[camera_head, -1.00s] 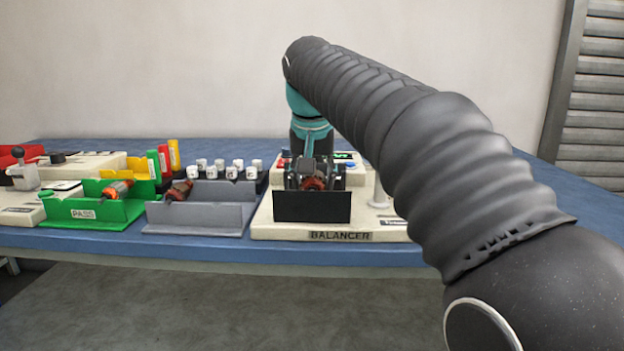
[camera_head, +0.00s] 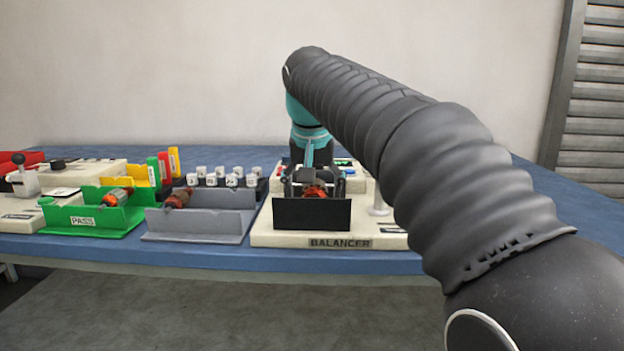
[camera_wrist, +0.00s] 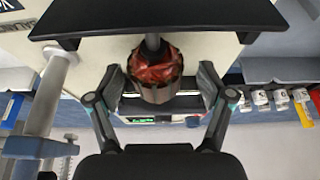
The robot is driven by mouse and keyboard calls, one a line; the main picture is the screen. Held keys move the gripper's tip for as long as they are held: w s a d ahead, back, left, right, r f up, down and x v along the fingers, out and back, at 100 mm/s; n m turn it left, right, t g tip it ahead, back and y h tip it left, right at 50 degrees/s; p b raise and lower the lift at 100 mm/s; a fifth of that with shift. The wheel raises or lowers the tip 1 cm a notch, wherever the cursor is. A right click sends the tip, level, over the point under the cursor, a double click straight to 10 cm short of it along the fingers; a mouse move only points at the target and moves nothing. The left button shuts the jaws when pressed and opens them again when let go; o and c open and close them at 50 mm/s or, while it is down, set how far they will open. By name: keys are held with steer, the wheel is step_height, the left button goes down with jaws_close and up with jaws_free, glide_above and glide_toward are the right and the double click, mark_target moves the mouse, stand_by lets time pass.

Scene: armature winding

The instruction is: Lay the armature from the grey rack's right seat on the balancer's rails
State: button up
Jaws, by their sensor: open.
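An armature with a reddish-copper winding (camera_head: 314,191) lies at the balancer (camera_head: 268,235), behind its dark front plate (camera_head: 311,214). In the wrist view the armature (camera_wrist: 155,72) sits between the fingers of my gripper (camera_wrist: 160,76), its shaft pointing towards the dark plate (camera_wrist: 160,17). My gripper is open, with a finger apart on each side of the armature. The rails are hidden, so I cannot tell how the shaft rests on them. The grey rack (camera_head: 195,227) holds another armature (camera_head: 178,198) at its left; its right part looks bare.
The green PASS tray (camera_head: 85,222) with an armature (camera_head: 114,197) stands left of the grey rack. Several white-capped pieces (camera_head: 232,180) stand behind the rack. A pale post (camera_head: 378,196) rises on the balancer's right. The blue table's right side is partly hidden by my arm.

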steer(key=v, duration=1.2)
steer(key=shift+d, duration=0.1)
